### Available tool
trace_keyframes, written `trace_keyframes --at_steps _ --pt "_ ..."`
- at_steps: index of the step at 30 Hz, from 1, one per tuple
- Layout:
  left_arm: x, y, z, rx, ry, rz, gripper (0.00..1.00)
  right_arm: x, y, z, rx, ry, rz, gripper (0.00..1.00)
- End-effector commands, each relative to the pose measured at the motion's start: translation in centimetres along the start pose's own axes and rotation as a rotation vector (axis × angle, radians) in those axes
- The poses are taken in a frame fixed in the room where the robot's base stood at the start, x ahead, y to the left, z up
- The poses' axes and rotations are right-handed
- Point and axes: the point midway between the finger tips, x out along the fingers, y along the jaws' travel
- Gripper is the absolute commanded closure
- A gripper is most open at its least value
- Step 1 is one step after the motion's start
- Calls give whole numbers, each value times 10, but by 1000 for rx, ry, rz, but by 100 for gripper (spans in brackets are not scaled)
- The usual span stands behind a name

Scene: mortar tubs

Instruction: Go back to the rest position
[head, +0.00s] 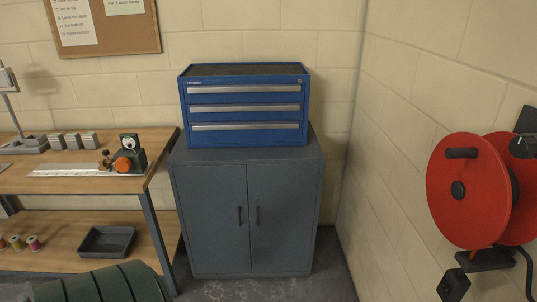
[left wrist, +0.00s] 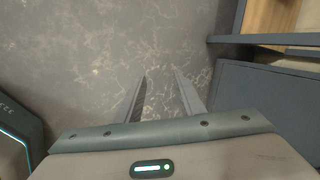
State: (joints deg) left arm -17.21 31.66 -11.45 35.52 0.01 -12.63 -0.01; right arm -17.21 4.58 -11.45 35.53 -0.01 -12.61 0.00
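My left gripper (left wrist: 160,98) shows in the left wrist view, its two fingers apart with nothing between them, over a dark, stained floor (left wrist: 120,35). It is not in the head view. My right gripper is in neither view. No mortar tub can be made out in either view.
A grey two-door cabinet (head: 210,215) bears a blue drawer chest (head: 245,117) in the corner. A wooden workbench (head: 75,183) with a lower shelf holding a dark tray (head: 106,241) stands left. A red reel (head: 465,190) hangs on the right wall.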

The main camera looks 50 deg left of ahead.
Motion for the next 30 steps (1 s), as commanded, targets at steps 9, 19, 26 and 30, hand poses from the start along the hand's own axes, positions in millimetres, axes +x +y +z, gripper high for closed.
trace_keyframes --at_steps 9,19,26,30 --pt "-17 200 -52 -84 45 200 64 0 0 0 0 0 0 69" --pt "-70 375 -113 -163 86 385 64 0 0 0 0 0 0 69" --pt "-71 421 -129 -181 95 427 64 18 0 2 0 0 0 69" --pt "-66 423 -129 -181 95 428 64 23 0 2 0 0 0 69"
